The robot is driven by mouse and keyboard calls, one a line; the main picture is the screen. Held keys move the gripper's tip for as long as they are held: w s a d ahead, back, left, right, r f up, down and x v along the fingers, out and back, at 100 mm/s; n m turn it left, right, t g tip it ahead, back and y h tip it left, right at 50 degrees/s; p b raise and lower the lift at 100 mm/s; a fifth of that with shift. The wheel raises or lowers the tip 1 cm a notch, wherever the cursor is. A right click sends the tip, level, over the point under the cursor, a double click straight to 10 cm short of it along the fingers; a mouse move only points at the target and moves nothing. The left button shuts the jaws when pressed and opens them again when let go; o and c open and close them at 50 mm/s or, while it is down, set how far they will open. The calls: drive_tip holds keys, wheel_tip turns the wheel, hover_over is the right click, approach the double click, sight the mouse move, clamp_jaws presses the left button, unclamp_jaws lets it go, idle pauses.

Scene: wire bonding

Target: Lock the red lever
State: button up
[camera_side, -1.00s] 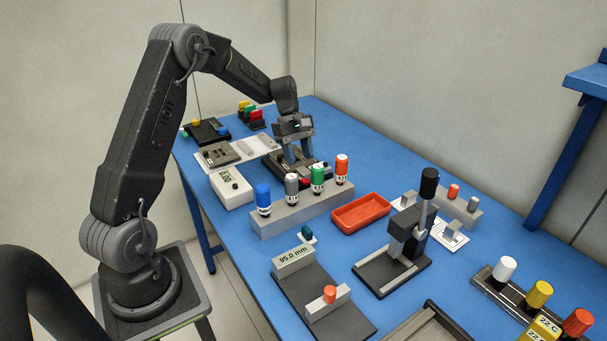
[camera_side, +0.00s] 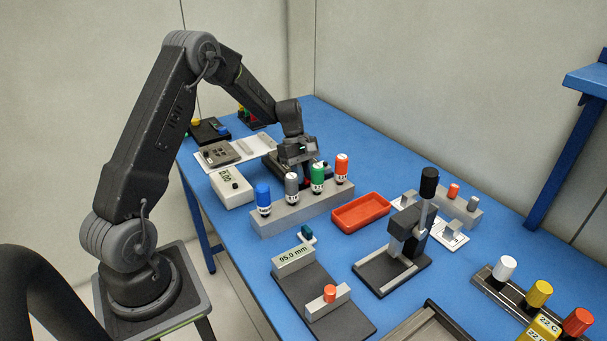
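A small red part (camera_side: 306,182), which I take to be the red lever, shows just under my gripper, behind the row of bottles. It is mostly hidden by the gripper and the bottles. It belongs to a dark fixture (camera_side: 326,166) on the blue table, of which only bits show. My gripper (camera_side: 299,176) points down over this fixture, low and close to the red part. Its fingertips are hidden, so I cannot tell whether they touch the red part or how far apart they are.
A grey block (camera_side: 290,219) holding blue, grey, green and orange-capped bottles stands directly in front of the gripper. A white box with a display (camera_side: 232,188) is to the left. A red tray (camera_side: 361,213) lies to the right. A white plate (camera_side: 252,147) is behind left.

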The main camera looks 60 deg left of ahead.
clamp_jaws()
drive_tip(key=shift+d+f+y, duration=0.25)
drive_tip(key=shift+y, duration=0.45)
drive_tip(key=shift+f+y, duration=0.3)
drive_tip(key=shift+y, duration=0.5)
drive_tip(key=shift+o, duration=2.4)
unclamp_jaws()
drive_tip(key=shift+r, duration=0.1)
wheel_tip(320, 180, up, 14)
drive_tip(key=a, duration=0.1)
drive_tip(key=shift+a+f, duration=0.25)
drive_tip(key=shift+a, duration=0.05)
